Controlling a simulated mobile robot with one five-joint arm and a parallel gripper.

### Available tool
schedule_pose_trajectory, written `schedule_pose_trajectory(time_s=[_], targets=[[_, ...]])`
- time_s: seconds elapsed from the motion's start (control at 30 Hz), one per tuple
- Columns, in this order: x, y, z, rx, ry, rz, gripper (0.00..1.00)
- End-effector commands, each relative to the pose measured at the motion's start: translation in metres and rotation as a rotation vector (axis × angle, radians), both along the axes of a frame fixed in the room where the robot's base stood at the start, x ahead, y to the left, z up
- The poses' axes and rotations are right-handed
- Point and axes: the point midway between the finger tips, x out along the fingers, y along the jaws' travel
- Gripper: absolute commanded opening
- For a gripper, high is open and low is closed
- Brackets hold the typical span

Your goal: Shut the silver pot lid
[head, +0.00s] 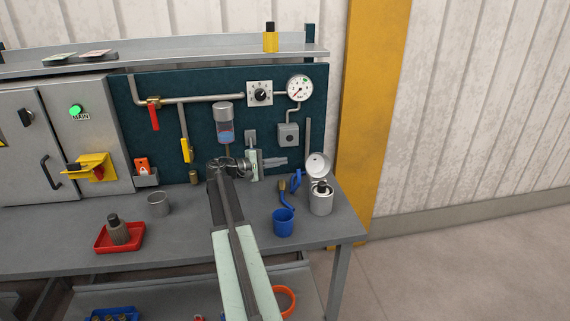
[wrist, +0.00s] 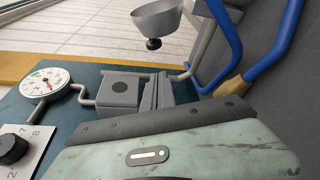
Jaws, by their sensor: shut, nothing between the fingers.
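The silver pot (head: 320,204) stands near the right end of the bench. Its lid (head: 318,165) is open, tilted up at the back of the pot. A dark-topped object (head: 321,187) shows in the pot's mouth. My gripper (head: 283,161) is shut and empty, pointing right, to the left of the raised lid with a gap between in the picture. In the wrist view the fingers (wrist: 163,88) are together, and a silver bowl-shaped piece with a black knob, apparently the lid (wrist: 158,18), shows beyond them. The pot body is not clear there.
A blue cup (head: 283,222) and a blue lever (head: 296,180) stand just left of the pot. A grey box (head: 288,134) and a gauge (head: 299,88) are on the panel behind. A red tray (head: 119,238) and grey cup (head: 159,204) are further left.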

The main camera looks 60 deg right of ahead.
Motion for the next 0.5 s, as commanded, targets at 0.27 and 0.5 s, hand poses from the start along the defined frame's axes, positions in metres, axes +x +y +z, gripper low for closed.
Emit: schedule_pose_trajectory(time_s=[0.27, 0.5], targets=[[-0.032, -0.052, -0.010, 0.001, 0.000, 0.000, 0.00], [-0.056, -0.040, 0.003, 0.002, -0.001, 0.005, 0.00]])
